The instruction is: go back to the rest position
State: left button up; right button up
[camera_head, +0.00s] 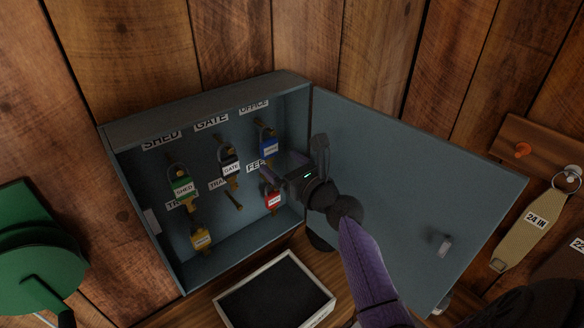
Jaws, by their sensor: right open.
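My right gripper (293,160) is open and empty inside the mouth of the open grey-blue key cabinet (205,112). It is in front of the cabinet's right side, close to the red key tag (273,200) at the FEED label, which it partly hides. I cannot tell whether it touches anything. My purple right arm reaches in from the lower right. A green SHED tag (183,188), a GATE tag (231,168) and a blue tag (269,147) hang in the upper row. A yellow tag (201,238) hangs at lower left. My left gripper is out of view.
The cabinet door (410,180) is swung open to the right, behind my arm. A bare peg (233,200) shows in the lower row. A black-lined tray (275,293) lies below. A green object (40,255) is at left; a tan 24 IN tag (535,222) hangs at right.

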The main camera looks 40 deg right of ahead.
jog(key=s, duration=0.7)
jog(key=s+a+f+n+g+y, duration=0.2)
jog(key=s+a+f+n+g, duration=0.3)
jog(key=n, duration=0.5)
jog(key=s+a+f+n+g+y, duration=0.2)
jog(key=a+f+n+g, duration=0.15)
jog(key=a+n, duration=0.45)
jog(key=s+f+n+g+h, duration=0.4)
jog(key=s+n+g, duration=0.2)
jog(key=s+n, duration=0.95)
notch_tip(320, 180, down, 30)
jog(key=s+n+g+h+b, duration=0.1)
jog(key=s+n+g+b, duration=0.2)
jog(key=b, duration=0.6)
jog(key=s+d+f+n+b, duration=0.1)
jog(key=s+f+b, duration=0.3)
jog(key=s+f, duration=0.7)
jog(key=shift+s+d+f, duration=0.25)
jog(key=shift+d+f, duration=0.55)
